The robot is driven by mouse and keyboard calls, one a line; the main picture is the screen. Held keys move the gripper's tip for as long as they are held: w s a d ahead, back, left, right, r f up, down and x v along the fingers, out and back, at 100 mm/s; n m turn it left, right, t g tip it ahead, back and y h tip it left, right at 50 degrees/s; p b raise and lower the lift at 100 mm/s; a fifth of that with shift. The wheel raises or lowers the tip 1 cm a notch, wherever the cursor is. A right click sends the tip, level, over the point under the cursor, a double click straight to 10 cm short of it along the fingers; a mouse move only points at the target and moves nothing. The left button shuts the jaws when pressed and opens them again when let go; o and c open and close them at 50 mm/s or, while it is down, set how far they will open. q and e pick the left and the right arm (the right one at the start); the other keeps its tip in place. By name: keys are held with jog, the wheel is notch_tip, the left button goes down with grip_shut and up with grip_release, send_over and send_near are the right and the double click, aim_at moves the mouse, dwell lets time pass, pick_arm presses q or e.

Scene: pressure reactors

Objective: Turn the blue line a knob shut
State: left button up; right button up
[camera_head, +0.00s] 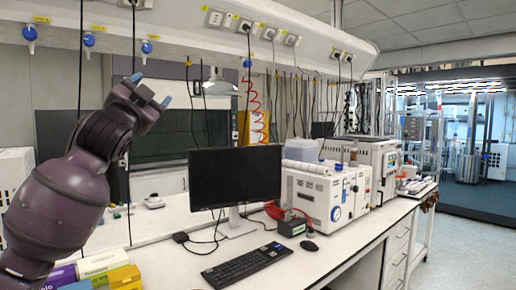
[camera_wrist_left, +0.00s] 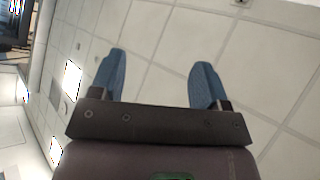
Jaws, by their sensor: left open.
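Blue knobs hang under the white overhead rail in the head view: one at far left (camera_head: 29,33), a second knob (camera_head: 88,40), a third knob (camera_head: 147,47), and one further right (camera_head: 247,63). Small yellow labels sit by them, too small to read, so I cannot tell which is line a. My left gripper (camera_head: 151,89) is raised below the third knob, apart from it, with its blue fingertips spread. In the left wrist view the gripper (camera_wrist_left: 159,60) is open and empty, with ceiling panels behind it and no knob between the fingers. My right gripper is not in view.
The overhead rail (camera_head: 190,52) runs across the top, with black cables hanging from it. Below, the white bench holds a monitor (camera_head: 235,177), a keyboard (camera_head: 247,262) and a white instrument (camera_head: 320,190). Coloured boxes (camera_head: 103,263) lie at front left.

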pick_arm(q)
notch_tip(320, 180, down, 24)
jog(key=n+g+h, duration=0.1)
jog(key=n+g, duration=0.1)
jog(key=g, duration=0.1)
jog(key=s+f+n+g+y, duration=0.1)
jog(key=s+f+n, duration=0.15)
jog(key=f, duration=0.75)
jog(key=s+f+n+g, duration=0.1)
jog(key=s+f, duration=0.3)
jog(key=f, duration=0.7)
jog(key=s+a+f+n+g+y, duration=0.1)
jog(key=s+a+f+n+g, duration=0.1)
jog(key=s+f, duration=1.2)
jog(key=s+a+f+n+g+y, duration=0.2)
jog(key=s+f+g, duration=0.3)
jog(key=s+f, duration=0.9)
jog(key=shift+s+f+y, duration=0.15)
jog(key=shift+f+y, duration=0.15)
jog(key=shift+f, duration=0.4)
jog(key=shift+n, duration=0.25)
